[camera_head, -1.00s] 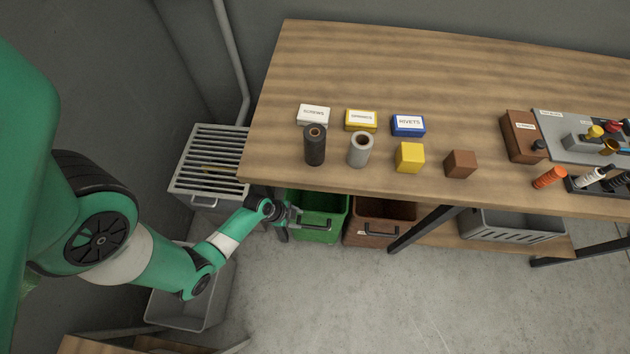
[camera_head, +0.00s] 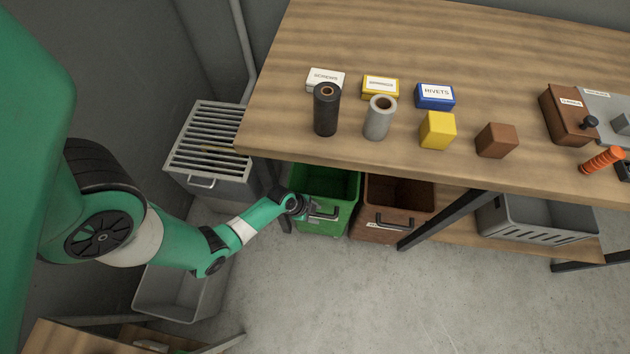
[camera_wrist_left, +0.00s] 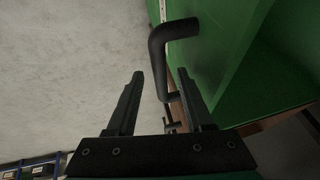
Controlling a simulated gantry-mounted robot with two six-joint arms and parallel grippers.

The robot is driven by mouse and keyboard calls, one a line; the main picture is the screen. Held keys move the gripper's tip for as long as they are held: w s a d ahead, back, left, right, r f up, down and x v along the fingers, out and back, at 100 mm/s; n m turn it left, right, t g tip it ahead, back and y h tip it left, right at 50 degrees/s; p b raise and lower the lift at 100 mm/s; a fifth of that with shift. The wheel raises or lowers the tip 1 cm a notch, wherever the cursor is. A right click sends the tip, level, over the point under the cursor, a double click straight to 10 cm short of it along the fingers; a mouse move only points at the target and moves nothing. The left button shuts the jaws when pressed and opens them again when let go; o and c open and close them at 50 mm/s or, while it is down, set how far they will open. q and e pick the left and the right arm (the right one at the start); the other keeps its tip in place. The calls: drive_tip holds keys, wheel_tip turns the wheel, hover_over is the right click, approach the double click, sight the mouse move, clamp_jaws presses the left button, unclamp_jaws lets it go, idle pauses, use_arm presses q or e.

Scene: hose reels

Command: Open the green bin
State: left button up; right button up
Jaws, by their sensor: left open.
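The green bin (camera_head: 326,183) sits under the workbench at its left end, open at the top, with a dark handle (camera_head: 325,215) on its front. My left gripper (camera_head: 308,210) is at the left side of this handle. In the left wrist view, my left gripper (camera_wrist_left: 160,75) is open, with the black handle (camera_wrist_left: 158,60) showing between its two fingers. The green bin (camera_wrist_left: 222,45) fills the upper right there. I cannot tell whether either finger touches the handle. My right gripper is not in view.
A brown bin (camera_head: 376,228) stands close beside the green one. A table leg (camera_head: 440,220) and a grey crate (camera_head: 540,222) are further right. A slatted grey box (camera_head: 215,185) is to the left. The floor (camera_head: 370,300) in front is clear.

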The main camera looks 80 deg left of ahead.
use_arm(q)
drive_tip(key=shift+c, duration=0.4)
clamp_jaws()
idle(0.9)
